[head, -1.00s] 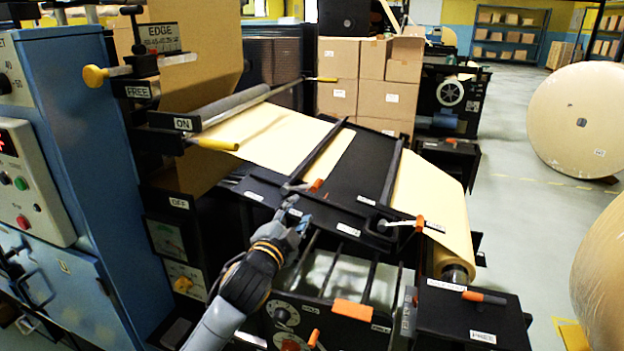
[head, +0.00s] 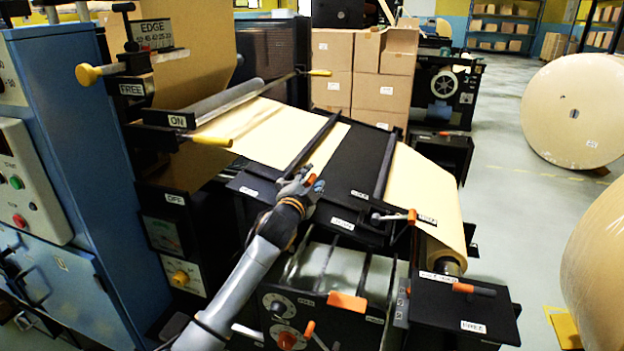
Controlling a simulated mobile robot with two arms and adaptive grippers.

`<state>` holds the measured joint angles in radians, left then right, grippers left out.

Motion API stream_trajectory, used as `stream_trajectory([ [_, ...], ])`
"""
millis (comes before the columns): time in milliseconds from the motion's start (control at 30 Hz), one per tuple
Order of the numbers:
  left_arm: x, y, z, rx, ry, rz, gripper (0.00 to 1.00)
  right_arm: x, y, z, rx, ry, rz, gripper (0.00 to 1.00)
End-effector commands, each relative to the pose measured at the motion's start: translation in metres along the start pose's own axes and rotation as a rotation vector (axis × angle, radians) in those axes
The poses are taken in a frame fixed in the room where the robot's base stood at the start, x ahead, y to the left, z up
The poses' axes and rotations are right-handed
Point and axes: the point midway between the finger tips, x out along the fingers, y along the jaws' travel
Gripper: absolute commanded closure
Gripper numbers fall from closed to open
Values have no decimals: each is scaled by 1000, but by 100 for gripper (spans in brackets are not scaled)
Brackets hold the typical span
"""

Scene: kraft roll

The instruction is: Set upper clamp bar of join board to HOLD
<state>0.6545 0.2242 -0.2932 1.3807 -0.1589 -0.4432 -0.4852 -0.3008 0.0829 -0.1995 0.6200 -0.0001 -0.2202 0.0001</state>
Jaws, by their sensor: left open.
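The join board (head: 345,165) is a black sloping plate with cream paper on both sides of it. The upper clamp bar (head: 318,139) is the dark bar crossing the board's left part. Its lever has an orange grip (head: 311,180) at the near end. My left gripper (head: 304,183) is open around or right beside this grip and hides most of the lever; I cannot tell whether they touch. The second clamp bar (head: 385,165) lies to the right, and its orange-tipped lever (head: 411,215) points right. My right gripper is not in view.
The blue machine cabinet (head: 90,180) stands close on the left. A yellow-handled lever (head: 210,141) sits above the paper. Below the board are slots, dials and an orange handle (head: 347,302). Boxes (head: 365,70) and large paper rolls (head: 575,110) stand behind and to the right.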

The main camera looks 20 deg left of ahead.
Motion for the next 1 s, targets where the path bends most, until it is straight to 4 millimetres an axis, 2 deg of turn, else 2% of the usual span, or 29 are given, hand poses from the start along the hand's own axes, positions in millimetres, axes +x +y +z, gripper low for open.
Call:
stream_trajectory([
  [267,1,0,-1,0,1,-1,60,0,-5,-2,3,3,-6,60],
  [467,1,0,0,0,1,-1,99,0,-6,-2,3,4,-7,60],
  [500,1,0,0,0,1,0,100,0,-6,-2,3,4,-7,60],
  [1000,1,-6,-2,-53,0,0,100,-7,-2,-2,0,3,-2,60],
])
